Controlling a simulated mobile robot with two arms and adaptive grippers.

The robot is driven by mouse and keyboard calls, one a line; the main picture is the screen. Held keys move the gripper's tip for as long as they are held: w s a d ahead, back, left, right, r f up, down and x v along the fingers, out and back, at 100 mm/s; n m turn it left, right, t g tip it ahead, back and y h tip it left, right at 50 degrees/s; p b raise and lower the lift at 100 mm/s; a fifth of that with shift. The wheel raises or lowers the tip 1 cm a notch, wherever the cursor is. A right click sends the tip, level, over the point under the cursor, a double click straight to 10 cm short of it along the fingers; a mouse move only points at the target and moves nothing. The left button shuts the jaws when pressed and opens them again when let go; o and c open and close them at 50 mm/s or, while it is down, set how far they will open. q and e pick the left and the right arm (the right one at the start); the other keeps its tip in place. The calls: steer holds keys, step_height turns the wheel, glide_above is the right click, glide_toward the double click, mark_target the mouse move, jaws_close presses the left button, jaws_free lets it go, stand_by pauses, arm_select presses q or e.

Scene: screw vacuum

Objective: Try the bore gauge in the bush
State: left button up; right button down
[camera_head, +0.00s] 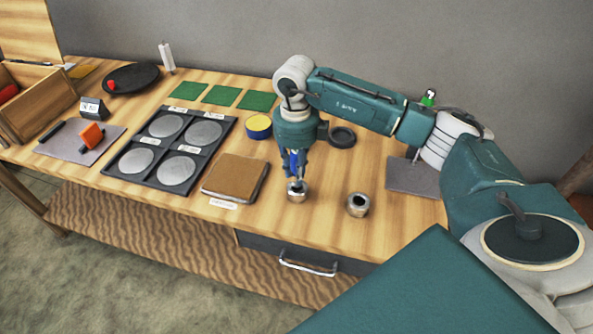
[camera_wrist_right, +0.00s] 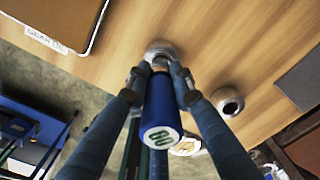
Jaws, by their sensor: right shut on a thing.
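My right gripper (camera_head: 294,172) points down over the table and is shut on a blue bore gauge (camera_head: 293,163). In the right wrist view the gauge (camera_wrist_right: 160,110) is a blue cylinder with a green mark on its pale end, held between the fingers (camera_wrist_right: 157,78). Its far end is at a metal bush (camera_head: 297,191), which also shows in the wrist view (camera_wrist_right: 160,48). I cannot tell how deep the gauge sits in the bush. A second metal bush (camera_head: 358,204) stands to the right, its bore open and empty. My left gripper is not in view.
A brown notebook (camera_head: 236,178) lies left of the bush. Farther left is a black tray (camera_head: 152,183) with several grey discs. A yellow-and-blue tin (camera_head: 258,126) and a black ring (camera_head: 342,137) stand behind. A grey mat (camera_head: 414,178) lies right. The table's front edge is close.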

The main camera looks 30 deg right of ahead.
mark_target(296, 155)
steer(key=shift+r+p, duration=1.65)
steer(key=shift+r, duration=1.15)
